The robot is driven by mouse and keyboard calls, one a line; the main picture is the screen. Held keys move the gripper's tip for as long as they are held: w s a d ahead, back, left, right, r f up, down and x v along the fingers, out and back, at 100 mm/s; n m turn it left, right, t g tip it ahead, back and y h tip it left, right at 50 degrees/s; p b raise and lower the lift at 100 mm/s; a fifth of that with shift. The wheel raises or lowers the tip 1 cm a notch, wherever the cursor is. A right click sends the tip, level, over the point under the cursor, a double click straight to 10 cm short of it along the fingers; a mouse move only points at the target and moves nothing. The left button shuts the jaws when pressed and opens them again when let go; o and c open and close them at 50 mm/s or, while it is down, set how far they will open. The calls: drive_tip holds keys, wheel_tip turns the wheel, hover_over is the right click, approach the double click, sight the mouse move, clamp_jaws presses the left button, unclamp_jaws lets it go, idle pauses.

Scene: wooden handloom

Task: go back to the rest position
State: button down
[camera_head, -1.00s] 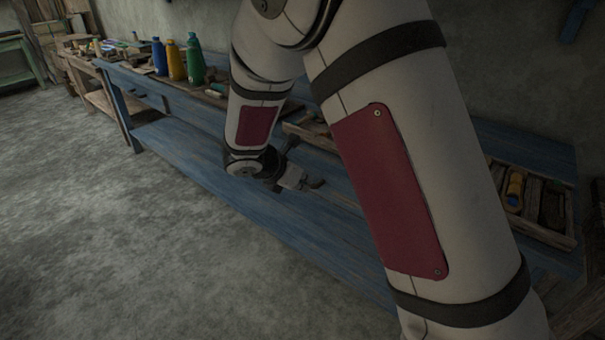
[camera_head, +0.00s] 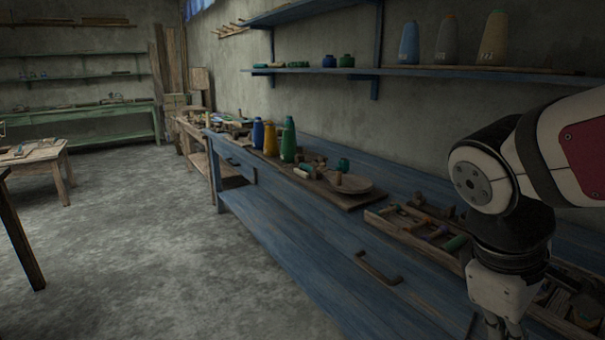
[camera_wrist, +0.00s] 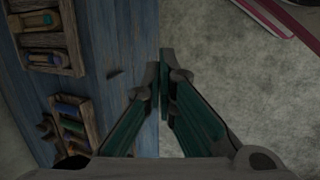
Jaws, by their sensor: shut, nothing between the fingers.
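My gripper (camera_wrist: 164,75) is shut and empty in the wrist view, with its two green-padded fingers meeting at the tips. It points down over the front edge of the blue workbench (camera_wrist: 112,60), with the grey floor on the right. In the head view my gripper (camera_head: 504,328) hangs at the lower right beside the bench trays, and its fingertips are cut off by the bottom edge. My arm is folded at the right side of the head view.
The blue bench (camera_head: 290,250) runs along the wall with a wooden tray (camera_head: 410,238), a round plate (camera_head: 350,184) and a green bottle (camera_head: 288,140). A blue wall shelf (camera_head: 440,70) bears yarn cones. Open floor (camera_head: 130,250) lies at the left.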

drive_tip(key=s+a+m+y, duration=0.2)
drive_tip(key=s+a+m, duration=0.1)
drive_tip(key=s, duration=0.4)
drive_tip(key=s+a+m+y, duration=0.2)
drive_tip(key=s+a+m, duration=0.15)
drive_tip(key=s, duration=0.25)
wheel_tip(320, 180, up, 21)
drive_tip(key=t+p, duration=0.3)
drive_tip(key=p, duration=1.7)
drive_tip(key=shift+d+r+t, duration=0.15)
drive_tip(key=shift+d+t, duration=0.05)
drive_tip(key=shift+t, duration=0.1)
